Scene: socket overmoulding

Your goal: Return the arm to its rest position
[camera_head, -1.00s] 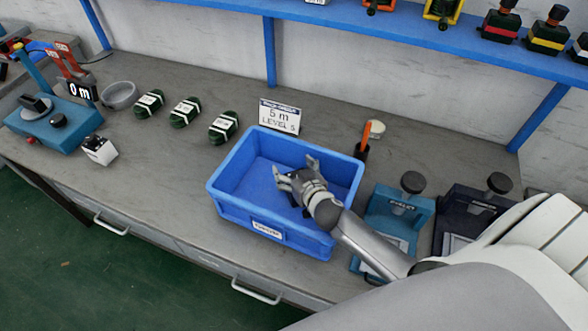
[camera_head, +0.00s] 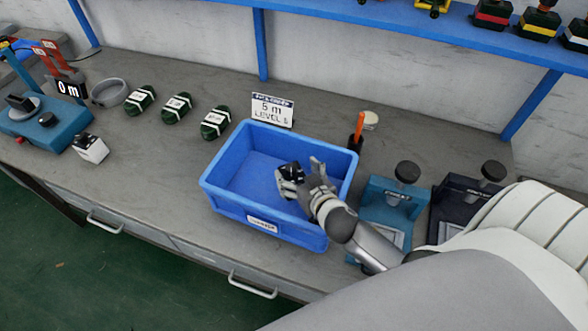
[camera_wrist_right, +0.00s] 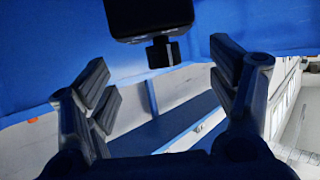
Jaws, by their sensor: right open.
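My right gripper (camera_head: 302,174) is over the right part of the blue bin (camera_head: 222,207), with its fingers spread. In the right wrist view the two fingers of the gripper (camera_wrist_right: 165,100) stand wide apart. A black block with a small stub (camera_wrist_right: 150,18) shows beyond them at the top, against blue, with a visible gap to both fingers. In the head view a dark patch shows at the fingertips; I cannot tell whether it is that block or the finger pads. My left gripper is not in view.
Several dark green coils (camera_head: 176,107) and a sign (camera_head: 272,109) stand behind the bin. A teal fixture (camera_head: 392,205) and a dark fixture (camera_head: 465,200) stand right of it, near my right arm. A blue shelf (camera_head: 400,20) runs above.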

